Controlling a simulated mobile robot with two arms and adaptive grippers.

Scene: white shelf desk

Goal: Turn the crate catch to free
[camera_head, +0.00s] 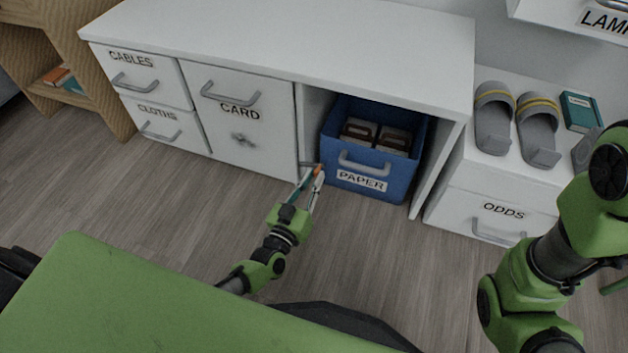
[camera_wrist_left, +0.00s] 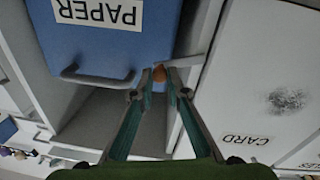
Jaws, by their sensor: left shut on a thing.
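The blue crate (camera_head: 370,177), labelled PAPER, sits in the open bay of the white desk; the wrist view shows its blue front (camera_wrist_left: 110,38) too. The crate catch, with an orange end (camera_wrist_left: 160,74), is at the bay's left edge beside the crate. My left gripper (camera_head: 316,172) is shut on the catch, its two fingertips on either side of the orange end in the left wrist view (camera_wrist_left: 160,78). The fingers hide part of the catch. My right arm is at the right of the head view; its gripper is out of view.
A CARD door (camera_head: 240,118) with a grey handle is left of the bay, beyond it CABLES and CLOTHS drawers (camera_head: 160,125). Right stands an ODDS drawer (camera_head: 490,213) under grey sandals (camera_head: 540,130). The wooden floor (camera_head: 150,205) before the desk is clear.

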